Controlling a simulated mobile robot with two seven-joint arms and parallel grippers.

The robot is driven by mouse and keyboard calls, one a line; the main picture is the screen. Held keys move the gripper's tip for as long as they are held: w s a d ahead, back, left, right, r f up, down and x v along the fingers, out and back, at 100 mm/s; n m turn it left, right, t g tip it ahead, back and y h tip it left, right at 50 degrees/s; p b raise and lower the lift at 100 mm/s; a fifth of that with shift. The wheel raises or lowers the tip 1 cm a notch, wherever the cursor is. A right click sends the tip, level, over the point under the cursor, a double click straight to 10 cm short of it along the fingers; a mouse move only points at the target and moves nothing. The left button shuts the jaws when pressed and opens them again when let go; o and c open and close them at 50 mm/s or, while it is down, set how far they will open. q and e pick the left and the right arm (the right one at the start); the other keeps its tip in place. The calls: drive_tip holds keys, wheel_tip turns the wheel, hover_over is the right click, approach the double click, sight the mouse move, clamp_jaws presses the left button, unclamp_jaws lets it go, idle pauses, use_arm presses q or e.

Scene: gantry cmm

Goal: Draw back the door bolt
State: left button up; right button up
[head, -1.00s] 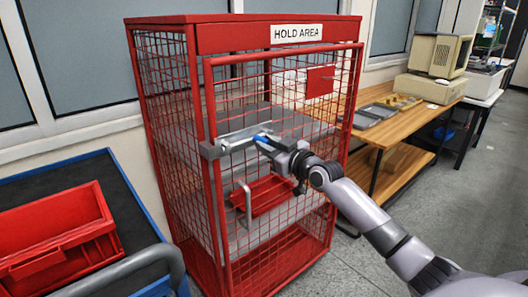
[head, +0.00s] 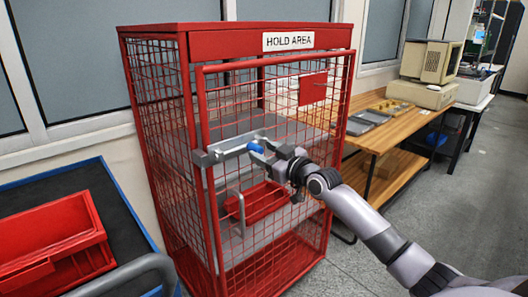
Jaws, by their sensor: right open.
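The grey door bolt (head: 226,146) lies across the left edge of the red mesh cage door, at mid height. A blue piece (head: 255,148), which looks like the bolt's knob, shows at its right end. My right gripper (head: 257,151) is at that end, coming from the right. Its fingers are apart, close around or beside the blue piece; I cannot tell whether they touch it. A grey pull handle (head: 241,212) is on the door below the bolt. The door looks closed. My left gripper is not in view.
The red cage (head: 250,40) bears a "HOLD AREA" sign (head: 288,41) and has a red bin (head: 258,202) inside. A blue-edged cart (head: 95,180) with a red crate (head: 52,240) stands at the left. A wooden bench (head: 400,130) stands right of the cage; floor is open in front.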

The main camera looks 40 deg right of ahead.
drive_tip(key=s, duration=0.6)
drive_tip(key=shift+s+d, duration=0.2)
drive_tip(key=shift+d, duration=0.1)
idle(0.6)
